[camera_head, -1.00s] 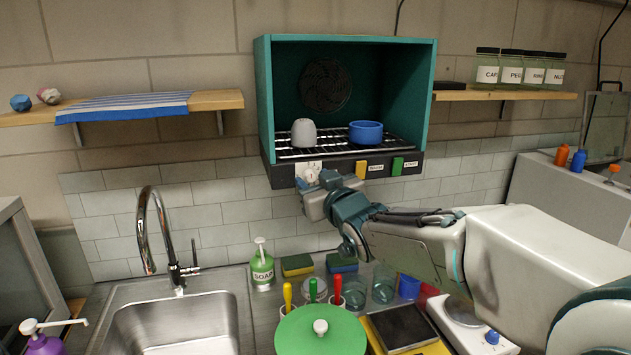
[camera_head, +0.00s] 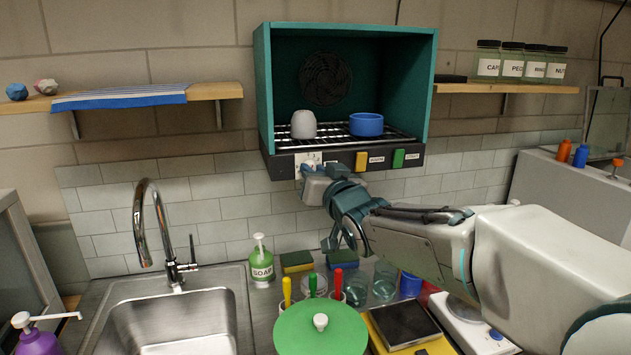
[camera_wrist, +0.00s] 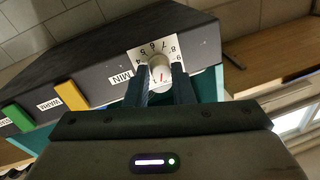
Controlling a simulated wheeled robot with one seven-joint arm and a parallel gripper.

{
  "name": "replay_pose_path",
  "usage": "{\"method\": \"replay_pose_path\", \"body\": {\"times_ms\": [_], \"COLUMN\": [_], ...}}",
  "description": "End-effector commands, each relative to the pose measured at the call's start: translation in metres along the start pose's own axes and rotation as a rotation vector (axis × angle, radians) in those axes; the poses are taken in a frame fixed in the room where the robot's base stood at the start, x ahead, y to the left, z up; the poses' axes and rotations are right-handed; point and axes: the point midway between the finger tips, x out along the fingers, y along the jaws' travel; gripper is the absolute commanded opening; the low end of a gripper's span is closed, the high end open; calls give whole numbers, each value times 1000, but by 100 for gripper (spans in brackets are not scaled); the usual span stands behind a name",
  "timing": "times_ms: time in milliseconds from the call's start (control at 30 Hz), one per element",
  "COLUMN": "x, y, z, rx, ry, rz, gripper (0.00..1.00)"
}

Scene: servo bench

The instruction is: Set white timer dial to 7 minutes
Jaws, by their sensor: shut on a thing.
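The white timer dial (camera_wrist: 159,74) sits on a white numbered plate (camera_wrist: 143,55) on the dark front panel of the teal oven. My gripper (camera_wrist: 160,90) is shut on the dial, with one dark finger on each side of it. A short red mark shows on the dial's face, but the fingers hide part of the scale, so I cannot tell the exact setting. Numbers around 5 to 9 and the word MIN show on the plate.
A yellow WARM button (camera_head: 361,161) and a green button (camera_head: 398,158) sit right of the dial. The open oven (camera_head: 432,90) holds a grey cup (camera_head: 303,124) and a blue bowl (camera_head: 366,124) on its rack. A soap bottle (camera_head: 262,264) and a green lid (camera_head: 300,335) stand below.

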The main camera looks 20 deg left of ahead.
Motion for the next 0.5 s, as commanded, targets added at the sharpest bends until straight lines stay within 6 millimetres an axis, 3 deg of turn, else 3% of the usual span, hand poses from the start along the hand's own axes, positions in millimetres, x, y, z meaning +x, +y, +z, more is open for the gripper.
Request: {"method": "replay_pose_path", "body": {"times_ms": [500], "x": [0], "y": [0], "z": [7], "rx": [486], "ry": [73], "rz": [10], "gripper": [0]}}
